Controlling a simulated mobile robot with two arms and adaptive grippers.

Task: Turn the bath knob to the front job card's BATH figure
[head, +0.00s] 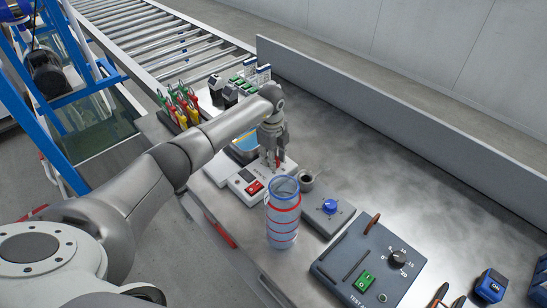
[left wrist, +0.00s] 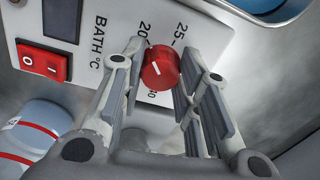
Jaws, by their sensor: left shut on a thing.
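The water bath (head: 232,172) is a pale unit with a blue basin, a red switch and a dark display, left of the middle in the head view. Its red bath knob (left wrist: 160,68) shows in the left wrist view on the panel marked BATH °C, with 20, 25 and a partly covered 30 around it. A white pointer line is on the knob, but its exact reading is hard to tell. My left gripper (left wrist: 160,75) is shut on the knob, one finger on each side. It also shows in the head view (head: 272,160). I cannot make out a readable job card.
A clear cylinder with red rings (head: 283,222) stands close in front of the bath. A grey box with a blue knob (head: 329,207) and a dark test unit with a green switch (head: 365,282) lie to the right. Colored-handled tools (head: 180,106) stand behind left.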

